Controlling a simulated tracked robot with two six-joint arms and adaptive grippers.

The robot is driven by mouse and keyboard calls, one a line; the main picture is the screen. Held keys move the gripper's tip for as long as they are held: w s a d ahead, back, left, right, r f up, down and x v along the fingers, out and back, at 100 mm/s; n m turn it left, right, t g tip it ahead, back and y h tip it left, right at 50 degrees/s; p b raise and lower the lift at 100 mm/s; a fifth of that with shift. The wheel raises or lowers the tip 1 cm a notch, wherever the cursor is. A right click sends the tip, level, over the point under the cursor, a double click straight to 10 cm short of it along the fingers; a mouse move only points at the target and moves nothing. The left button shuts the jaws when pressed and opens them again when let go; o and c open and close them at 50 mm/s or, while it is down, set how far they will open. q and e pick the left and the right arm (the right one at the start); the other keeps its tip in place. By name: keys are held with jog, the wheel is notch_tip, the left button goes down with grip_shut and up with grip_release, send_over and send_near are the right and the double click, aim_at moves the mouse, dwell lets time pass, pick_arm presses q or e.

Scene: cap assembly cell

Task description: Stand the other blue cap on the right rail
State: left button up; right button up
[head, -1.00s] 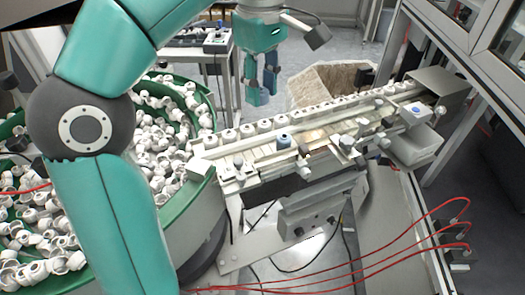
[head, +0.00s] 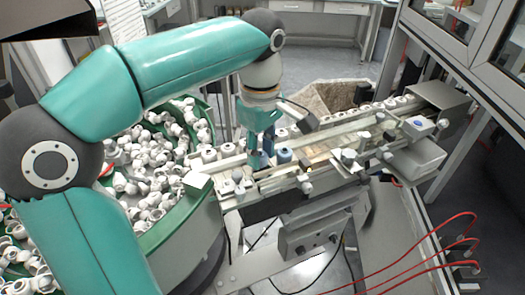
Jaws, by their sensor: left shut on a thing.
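A blue cap (head: 284,156) stands upright on the feeder's rails, just right of my left gripper's fingers. My left gripper (head: 262,157) points down over the rails with its fingertips at rail height. It is shut on a small blue thing, apparently the other blue cap; the fingers hide most of it, and I cannot tell whether it touches the rail. The two-rail feeder (head: 238,174) runs from the bowl up to the right; the gripper hides part of it. My right gripper is not in view.
White caps (head: 209,154) stand in a row along the back rail. A green-rimmed bowl (head: 172,219) full of loose white caps is at left. A grey box (head: 440,95) covers the rail's far end. Red hoses and a cabinet frame are at right.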

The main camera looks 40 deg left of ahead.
pick_arm(q)
jog(key=shift+f+b, duration=0.4)
jog(key=shift+f, duration=0.15)
jog(key=shift+f, duration=0.1)
jog(key=o, duration=0.7)
jog(key=shift+c, duration=0.2)
jog(key=shift+r, duration=0.2)
notch_tip(320, 180, up, 13)
jog(key=p, duration=0.3)
